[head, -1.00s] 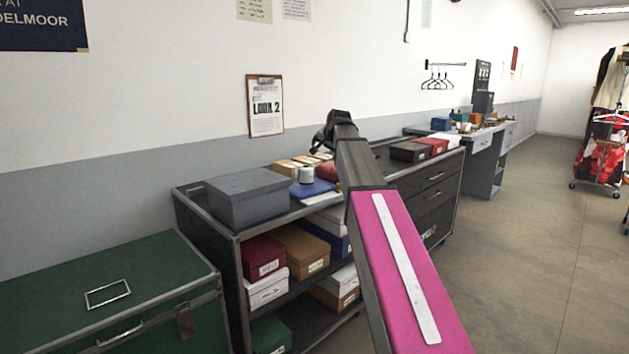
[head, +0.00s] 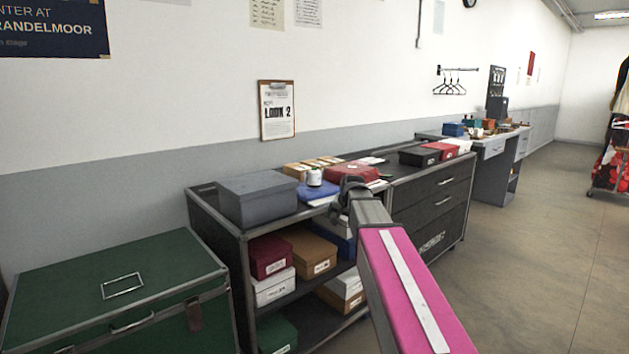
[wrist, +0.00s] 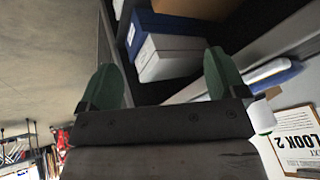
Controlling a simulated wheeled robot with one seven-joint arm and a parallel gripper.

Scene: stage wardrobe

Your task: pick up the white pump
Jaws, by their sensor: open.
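I cannot make out a white pump in either view. My gripper (head: 350,186) is at the end of my pink arm, in front of the shelf unit's top in the head view. In the wrist view my gripper (wrist: 164,78) has its two green fingers wide apart with nothing between them. Beyond them are shoe boxes on the shelves, among them a white box (wrist: 168,58).
A green trunk (head: 115,285) stands at left, drawers (head: 433,207) at right. The floor (head: 540,250) at right is clear.

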